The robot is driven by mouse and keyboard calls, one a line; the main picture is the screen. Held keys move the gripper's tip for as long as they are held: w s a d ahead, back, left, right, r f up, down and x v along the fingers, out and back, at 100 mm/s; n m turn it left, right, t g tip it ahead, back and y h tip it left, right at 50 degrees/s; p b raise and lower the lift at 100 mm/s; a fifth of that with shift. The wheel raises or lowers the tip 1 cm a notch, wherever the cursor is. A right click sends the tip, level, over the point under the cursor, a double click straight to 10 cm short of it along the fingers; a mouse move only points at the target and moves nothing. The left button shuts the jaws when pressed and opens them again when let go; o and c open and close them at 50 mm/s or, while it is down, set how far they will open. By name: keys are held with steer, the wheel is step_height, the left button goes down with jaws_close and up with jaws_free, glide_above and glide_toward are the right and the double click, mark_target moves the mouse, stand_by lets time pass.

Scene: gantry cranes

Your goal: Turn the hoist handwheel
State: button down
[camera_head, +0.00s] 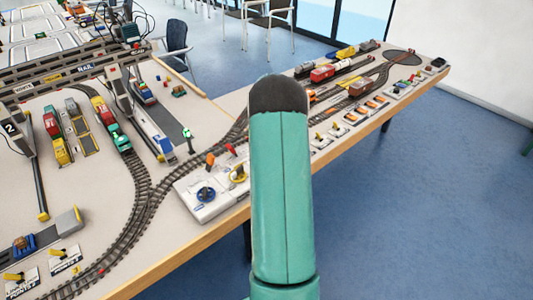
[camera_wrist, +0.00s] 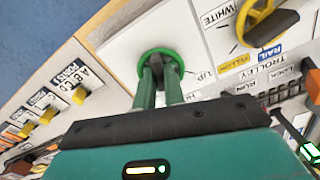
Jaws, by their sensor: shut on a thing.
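The hoist handwheel, a green ring (camera_wrist: 161,49), stands on a white panel in the upper middle of the wrist view. The printed word UP is beside it, and another label is partly hidden by my gripper. My gripper (camera_wrist: 160,64) reaches the wheel with its two green fingers close together and shut on it. The fingertips cover the near part and middle of the wheel. In the head view my teal arm hides this wheel and my gripper.
A yellow wheel (camera_wrist: 264,20) with a dark grip sits to the right, near the TROLLEY label. Yellow switches (camera_wrist: 79,95) line the left. In the head view a blue wheel (camera_head: 205,194) is on the control panel (camera_head: 186,189), beside model train tracks (camera_head: 136,225).

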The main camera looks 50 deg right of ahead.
stand_by(0.4)
steer(key=c, duration=1.5)
jaws_free()
steer(key=shift+r, duration=0.1)
step_height(320, 180, up, 14)
steer(key=shift+f, duration=0.15)
